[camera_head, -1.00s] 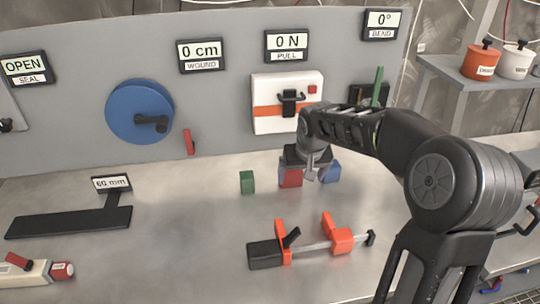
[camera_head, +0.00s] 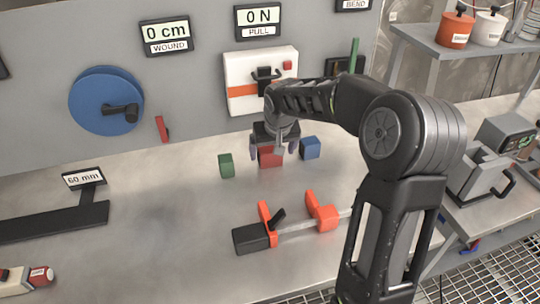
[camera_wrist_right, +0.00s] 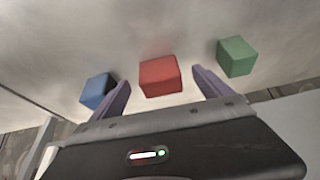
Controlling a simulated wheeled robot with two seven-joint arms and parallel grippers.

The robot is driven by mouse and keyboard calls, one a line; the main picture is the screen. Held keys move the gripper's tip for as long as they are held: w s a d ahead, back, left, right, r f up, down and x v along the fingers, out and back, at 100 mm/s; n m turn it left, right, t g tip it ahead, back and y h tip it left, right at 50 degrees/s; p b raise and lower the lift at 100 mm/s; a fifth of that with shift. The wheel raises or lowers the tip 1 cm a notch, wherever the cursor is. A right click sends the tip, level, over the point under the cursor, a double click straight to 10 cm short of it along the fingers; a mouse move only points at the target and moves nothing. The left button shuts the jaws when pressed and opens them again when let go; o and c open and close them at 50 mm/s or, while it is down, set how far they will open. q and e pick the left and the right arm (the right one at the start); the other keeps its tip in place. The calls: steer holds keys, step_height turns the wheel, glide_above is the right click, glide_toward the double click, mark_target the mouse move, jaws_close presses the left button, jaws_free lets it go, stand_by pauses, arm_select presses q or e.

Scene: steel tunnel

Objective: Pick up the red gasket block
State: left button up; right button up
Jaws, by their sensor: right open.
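The red gasket block (camera_head: 270,157) sits on the steel bench between a green block (camera_head: 226,165) and a blue block (camera_head: 310,147). In the right wrist view the red block (camera_wrist_right: 160,76) lies between and beyond the two purple fingertips (camera_wrist_right: 163,88), with a gap on each side. The blue block (camera_wrist_right: 97,91) is outside the left finger, close to it. The green block (camera_wrist_right: 237,57) is outside the right finger. My left gripper is not in view.
An orange and black clamp (camera_head: 288,227) lies on the bench in front of the blocks. A panel with a blue wheel (camera_head: 106,101) and a white box (camera_head: 261,82) stands behind. A black 60 mm gauge (camera_head: 55,219) lies at left. The bench between gauge and clamp is clear.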

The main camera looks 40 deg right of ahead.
mark_target(272, 155)
steer(key=p+x, duration=0.1)
steer(key=x, duration=0.4)
steer(key=shift+d, duration=0.15)
steer(key=shift+c, duration=0.2)
stand_by(0.4)
steer(key=c, duration=1.5)
